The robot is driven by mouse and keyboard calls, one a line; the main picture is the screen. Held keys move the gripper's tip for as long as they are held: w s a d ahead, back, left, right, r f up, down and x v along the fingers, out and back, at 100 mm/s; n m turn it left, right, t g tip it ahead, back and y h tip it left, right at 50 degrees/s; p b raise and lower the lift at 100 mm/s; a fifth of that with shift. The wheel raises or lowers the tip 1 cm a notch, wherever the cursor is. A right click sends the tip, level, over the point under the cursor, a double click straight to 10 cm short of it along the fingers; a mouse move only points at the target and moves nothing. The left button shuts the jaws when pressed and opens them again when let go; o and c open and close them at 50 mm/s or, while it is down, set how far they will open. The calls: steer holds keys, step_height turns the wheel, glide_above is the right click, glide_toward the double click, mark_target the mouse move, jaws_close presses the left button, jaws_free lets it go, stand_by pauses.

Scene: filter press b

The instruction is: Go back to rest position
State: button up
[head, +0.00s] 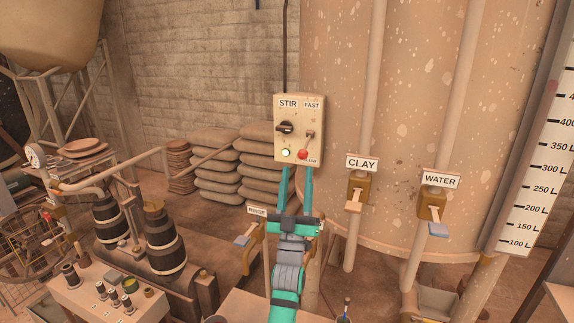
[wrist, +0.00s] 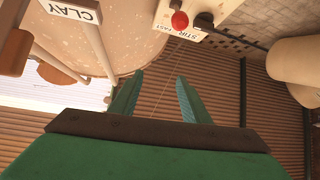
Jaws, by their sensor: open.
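My gripper (head: 297,178) is green with two long fingers, raised in the middle of the head view. The fingers stand apart with nothing between them. Their tips are just below or in front of the STIR control box (head: 299,130); I cannot tell whether they touch it. The box carries a black knob (head: 285,128), a small lever under FAST, a lit pale button (head: 286,153) and a red button (head: 303,154). In the wrist view my open gripper (wrist: 158,85) points up, and the red button (wrist: 180,20) shows above the fingertips.
A large tank (head: 430,90) fills the right, with CLAY (head: 357,190) and WATER (head: 431,205) valves on pipes. A RINSE valve (head: 248,240) is left of my arm. Stacked sacks (head: 215,165) stand behind. A bench (head: 100,300) with small containers and dark barrels (head: 164,240) is at left.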

steer(key=s+a+f+n+g+y, duration=0.1)
steer(key=s+f+g+y, duration=0.1)
steer(key=s+f, duration=0.75)
steer(key=s+f+n+g+y, duration=0.15)
steer(key=s+f, duration=0.45)
steer(key=f, duration=0.7)
steer(key=s+a+f+n+g+y, duration=0.1)
steer(key=s+f+g+y, duration=0.1)
steer(key=s+f, duration=0.75)
steer(key=s+a+f+m+g, duration=0.15)
steer(key=s+f, duration=0.25)
steer(key=s, duration=0.4)
steer(key=s+a+f+g, duration=0.15)
steer(key=s+f, duration=0.25)
steer(key=s, duration=0.4)
steer(key=s+a+m+g, duration=0.2)
steer(key=s+g, duration=0.2)
steer(key=s, duration=1.3)
steer(key=shift+a+r+m, duration=0.25)
steer(key=shift+r+m, duration=0.05)
steer(key=shift+m, duration=0.1)
steer(key=shift+y, duration=0.25)
steer(key=shift+c, duration=0.6)
